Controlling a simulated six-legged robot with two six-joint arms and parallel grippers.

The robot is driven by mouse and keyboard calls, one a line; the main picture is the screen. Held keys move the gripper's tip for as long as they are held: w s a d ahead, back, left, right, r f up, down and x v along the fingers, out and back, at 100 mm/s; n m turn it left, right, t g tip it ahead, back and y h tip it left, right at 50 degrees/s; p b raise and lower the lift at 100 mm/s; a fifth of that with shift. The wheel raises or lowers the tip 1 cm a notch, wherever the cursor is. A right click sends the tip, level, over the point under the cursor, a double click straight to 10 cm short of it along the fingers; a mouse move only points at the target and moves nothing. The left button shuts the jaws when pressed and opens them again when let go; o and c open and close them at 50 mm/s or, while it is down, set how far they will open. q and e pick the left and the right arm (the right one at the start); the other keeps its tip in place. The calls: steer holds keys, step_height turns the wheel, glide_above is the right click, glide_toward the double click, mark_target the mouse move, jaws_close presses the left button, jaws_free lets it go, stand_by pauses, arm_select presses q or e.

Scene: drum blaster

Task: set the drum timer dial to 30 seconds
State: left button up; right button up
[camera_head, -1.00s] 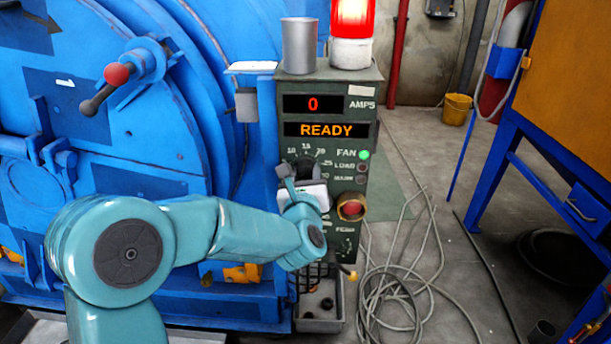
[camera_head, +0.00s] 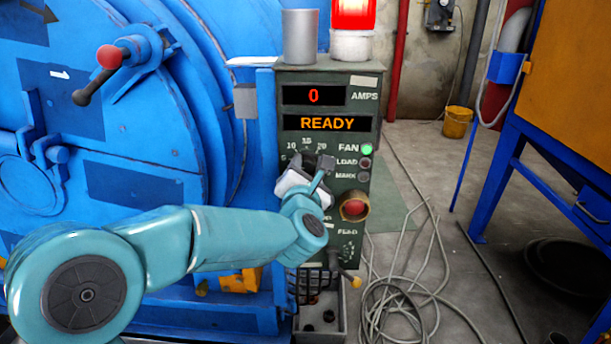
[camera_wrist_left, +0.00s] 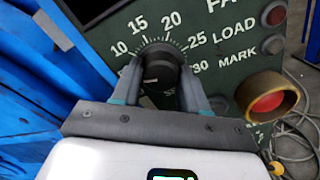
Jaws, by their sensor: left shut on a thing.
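The drum timer dial is a black round knob (camera_wrist_left: 160,70) on the dark green control panel (camera_head: 372,90), with a printed scale showing 10, 15, 20, 25 and 30 in the left wrist view. My left gripper (camera_head: 308,168) is at the dial, and in the left wrist view its two fingers (camera_wrist_left: 165,85) are shut on the knob's sides. The knob's pointer mark is not clear, so I cannot tell its setting. In the head view the gripper and wrist hide most of the dial. My right gripper is not in view.
The panel reads 0 amps (camera_head: 313,95) and READY (camera_head: 327,123), with a green fan light (camera_head: 366,150). A red button (camera_head: 354,207) sits right of and below the dial. A blue drum machine (camera_head: 130,150) stands left. Loose cable (camera_head: 400,300) lies on the floor.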

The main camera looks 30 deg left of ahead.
arm_select(q)
steer(key=m, duration=0.4)
steer(key=shift+r+m, duration=0.1)
steer(key=shift+m, duration=0.2)
steer(key=m+p, duration=0.1)
steer(key=m, duration=0.3)
steer(key=shift+m, duration=0.3)
steer(key=m+p, duration=0.1)
steer(key=m, duration=0.3)
steer(key=shift+r+m, duration=0.1)
steer(key=shift+m, duration=0.2)
steer(key=m+p, duration=0.3)
steer(key=m, duration=0.2)
steer(key=m+p, duration=0.2)
steer(key=m, duration=0.3)
steer(key=shift+m, duration=0.4)
steer(key=m+p, duration=0.2)
steer(key=m, duration=0.2)
steer(key=shift+m+p, duration=0.3)
steer(key=shift+p, duration=0.05)
steer(key=m+p, duration=0.2)
steer(key=m, duration=0.3)
steer(key=shift+m+p, duration=0.9)
steer(key=shift+m, duration=1.1)
